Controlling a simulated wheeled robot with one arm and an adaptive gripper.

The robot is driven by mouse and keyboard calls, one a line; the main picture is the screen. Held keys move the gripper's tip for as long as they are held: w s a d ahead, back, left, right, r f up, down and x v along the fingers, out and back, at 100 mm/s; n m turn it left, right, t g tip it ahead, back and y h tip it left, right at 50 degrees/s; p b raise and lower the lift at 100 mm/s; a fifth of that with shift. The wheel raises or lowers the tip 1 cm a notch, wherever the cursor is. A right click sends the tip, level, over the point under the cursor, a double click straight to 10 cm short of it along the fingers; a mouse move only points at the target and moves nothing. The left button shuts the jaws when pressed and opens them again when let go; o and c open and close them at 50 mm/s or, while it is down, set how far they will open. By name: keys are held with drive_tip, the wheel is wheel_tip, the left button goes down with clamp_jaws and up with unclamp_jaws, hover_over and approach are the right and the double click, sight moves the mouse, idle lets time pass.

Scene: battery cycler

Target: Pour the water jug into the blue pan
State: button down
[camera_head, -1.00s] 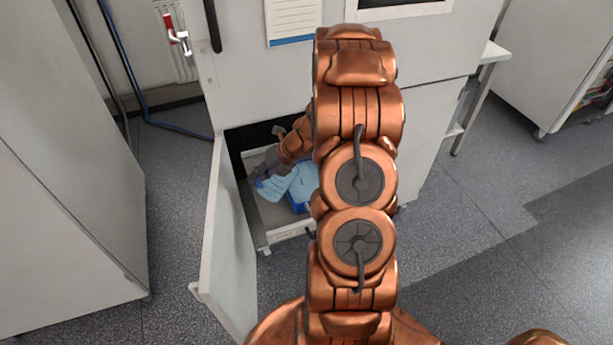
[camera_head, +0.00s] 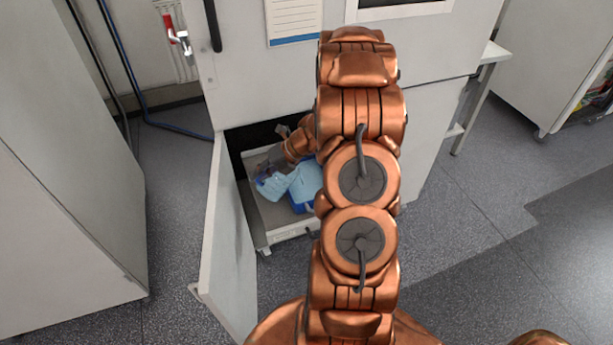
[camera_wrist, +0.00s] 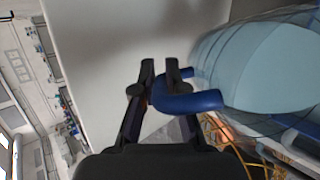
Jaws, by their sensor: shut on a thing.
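The water jug (camera_head: 275,186) is pale blue and see-through, with a dark blue handle. In the head view it looks tilted, over or beside the blue pan (camera_head: 298,208), inside the open lower compartment. In the wrist view the jug (camera_wrist: 265,65) fills the upper right. My gripper (camera_wrist: 165,78) is shut on its blue handle (camera_wrist: 190,102); in the head view my gripper (camera_head: 262,170) is small at the jug's left. My arm hides the pan's right part. Pale blue shows above the pan's edge; I cannot tell whether water is flowing.
The pan rests on a pale pulled-out tray (camera_head: 270,225) in the cabinet's lower opening. An open cabinet door (camera_head: 228,240) stands just left of the tray. The cabinet front (camera_head: 255,85) rises above the opening. Grey floor (camera_head: 175,235) lies clear left of the door.

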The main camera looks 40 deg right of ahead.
drive_tip(key=shift+d+r+y, duration=0.25)
drive_tip(key=shift+r+y, duration=0.15)
drive_tip(key=shift+y, duration=0.1)
idle(0.9)
drive_tip(key=shift+s+d+r+t+y+b, duration=0.1)
drive_tip(key=shift+d+r+t+y+b, duration=0.1)
drive_tip(key=shift+d+t+y+b, duration=0.3)
idle(1.4)
drive_tip(key=shift+a+r, duration=0.15)
drive_tip(key=shift+a, duration=0.2)
drive_tip(key=shift+a+g+h+p, duration=0.25)
drive_tip(key=shift+g+h+p, duration=0.05)
drive_tip(key=shift+h+p, duration=0.2)
drive_tip(key=shift+a+f+h, duration=0.4)
drive_tip(key=shift+f+h, duration=0.25)
drive_tip(key=shift+h, duration=0.05)
drive_tip(key=shift+w+a+f+n+g+h, duration=0.15)
drive_tip(key=shift+a+f+g+h, duration=0.15)
drive_tip(key=shift+f+h, duration=0.2)
drive_tip(key=shift+w+a+f+n+g+h, duration=0.15)
drive_tip(key=shift+a+f+g+h, duration=0.05)
drive_tip(key=shift+a+f+h, duration=0.25)
